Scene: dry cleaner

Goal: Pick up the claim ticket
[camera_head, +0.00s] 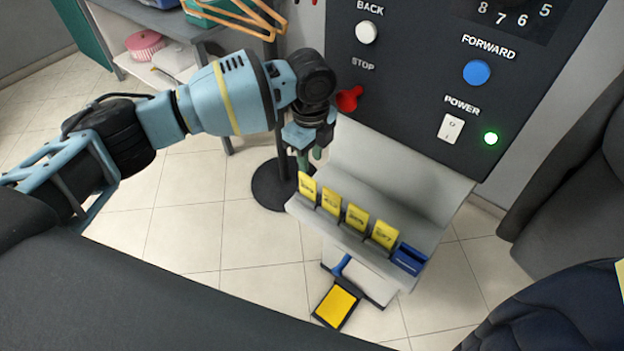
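Several yellow claim tickets (357,217) with dark printing stand upright in a row along the front of a light grey ledge (385,185) below the control panel. I cannot tell which one is the task's ticket. The leftmost ticket (307,186) is closest to my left gripper (310,156). My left gripper points down, a little above and behind that ticket in the picture, apart from it. Its two greenish fingertips show with a gap between them and nothing held. My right gripper is not in view.
A dark control panel (400,85) with BACK, STOP, FORWARD and POWER controls rises just behind the ledge. A blue holder (409,258) sits at the row's right end. A yellow pad (337,305) lies lower down. Dark garments (555,310) crowd the right side.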

